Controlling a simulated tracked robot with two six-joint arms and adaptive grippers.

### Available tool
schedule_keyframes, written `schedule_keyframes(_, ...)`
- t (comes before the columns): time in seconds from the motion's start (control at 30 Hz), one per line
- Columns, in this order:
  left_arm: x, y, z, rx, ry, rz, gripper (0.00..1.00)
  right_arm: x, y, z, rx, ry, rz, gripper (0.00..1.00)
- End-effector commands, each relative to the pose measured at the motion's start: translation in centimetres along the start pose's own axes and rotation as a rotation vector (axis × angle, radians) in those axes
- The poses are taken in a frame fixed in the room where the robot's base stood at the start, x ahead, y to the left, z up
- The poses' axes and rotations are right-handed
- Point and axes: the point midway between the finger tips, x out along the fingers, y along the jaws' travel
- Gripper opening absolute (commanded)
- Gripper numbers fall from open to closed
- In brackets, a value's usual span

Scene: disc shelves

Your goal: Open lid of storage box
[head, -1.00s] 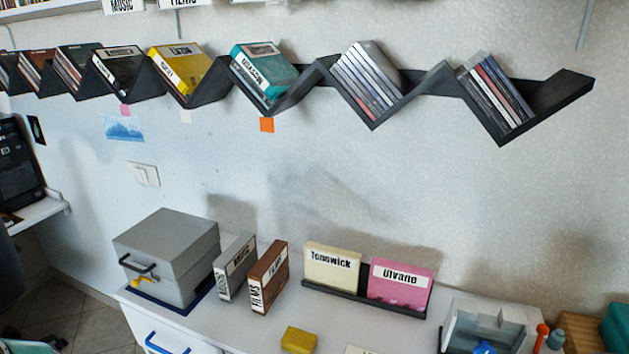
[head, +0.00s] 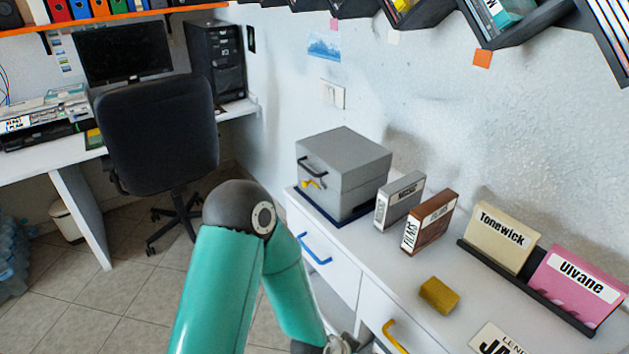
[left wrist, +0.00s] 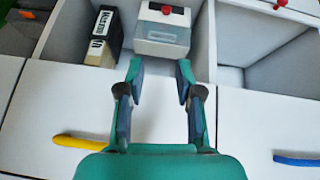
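The grey storage box (head: 352,180) stands at the left end of the white cabinet top in the head view, on a dark blue base. Its lid (head: 346,148) is shut. A black handle (head: 312,164) is on its front, with a yellow latch (head: 313,184) just below. My left arm rises at the bottom middle of the head view, left of and below the box. My left gripper (left wrist: 160,72) is open and empty in the left wrist view, fingers pointing at a small grey case with a red knob. The storage box does not show there. My right gripper is out of view.
Grey and brown cases (head: 430,222) stand right of the box. Beyond are a yellow block (head: 439,295) and a dark rack with cream and pink cases. Drawer fronts carry blue (head: 314,250) and yellow handles. A black chair (head: 158,135) and open floor lie left.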

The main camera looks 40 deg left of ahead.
Motion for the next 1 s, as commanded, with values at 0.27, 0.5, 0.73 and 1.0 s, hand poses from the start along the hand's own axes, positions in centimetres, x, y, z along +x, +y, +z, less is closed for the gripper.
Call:
schedule_keyframes(0.27,-8.8,-13.1,-12.4,0.617,0.449,-0.641,0.35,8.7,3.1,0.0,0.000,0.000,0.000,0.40)
schedule_keyframes(0.5,-21.0,-18.6,-14.6,0.901,0.442,-1.203,0.35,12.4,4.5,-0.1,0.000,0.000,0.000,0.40)
schedule_keyframes(0.73,-25.1,-19.6,-14.7,0.961,0.381,-1.368,0.35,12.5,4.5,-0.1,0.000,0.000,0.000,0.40)
schedule_keyframes(1.0,-25.3,-20.2,-15.7,0.968,0.366,-1.372,0.35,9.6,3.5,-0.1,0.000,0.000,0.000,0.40)
